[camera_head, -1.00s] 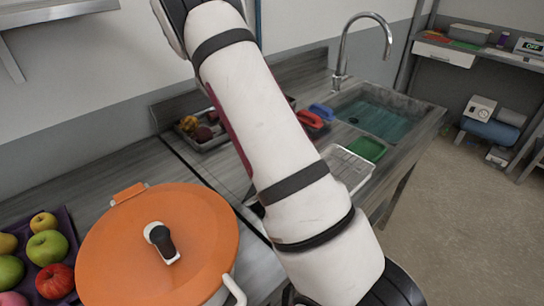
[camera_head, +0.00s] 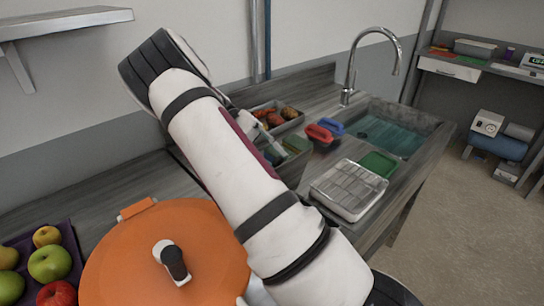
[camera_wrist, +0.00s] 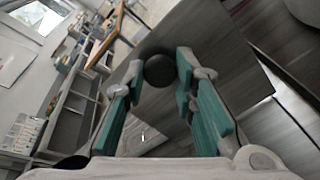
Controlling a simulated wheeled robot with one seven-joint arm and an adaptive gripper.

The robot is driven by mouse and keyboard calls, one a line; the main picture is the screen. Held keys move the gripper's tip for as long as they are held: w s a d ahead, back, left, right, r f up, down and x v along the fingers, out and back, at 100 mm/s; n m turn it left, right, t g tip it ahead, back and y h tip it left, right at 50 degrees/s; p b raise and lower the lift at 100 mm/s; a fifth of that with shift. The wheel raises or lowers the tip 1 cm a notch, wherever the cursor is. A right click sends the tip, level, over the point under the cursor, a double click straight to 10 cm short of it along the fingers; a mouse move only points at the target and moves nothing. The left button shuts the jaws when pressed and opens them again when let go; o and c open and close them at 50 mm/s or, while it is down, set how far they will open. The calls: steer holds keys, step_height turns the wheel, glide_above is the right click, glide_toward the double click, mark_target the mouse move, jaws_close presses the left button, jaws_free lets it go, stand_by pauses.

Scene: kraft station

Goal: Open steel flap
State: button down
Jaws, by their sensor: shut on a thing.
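In the wrist view my gripper (camera_wrist: 159,66) has its teal-padded fingers on either side of a dark round knob (camera_wrist: 158,72) and is shut on it. A grey panel (camera_wrist: 215,42) with a streaked surface lies beside and behind the knob. I cannot tell for sure that this panel is the steel flap, or whether it stands open or closed.
An orange pot lid (camera_head: 210,240) lies close to my arm at the lower left. A purple fruit tray (camera_head: 72,240) is left of it. A white rack (camera_head: 345,190), a green tray (camera_head: 378,163) and a sink (camera_head: 420,120) are on the right. Open floor (camera_head: 480,240) lies beyond.

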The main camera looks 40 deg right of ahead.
steer(key=c, duration=1.3)
jaws_free()
steer(key=shift+f, duration=0.1)
steer(key=shift+s, duration=0.1)
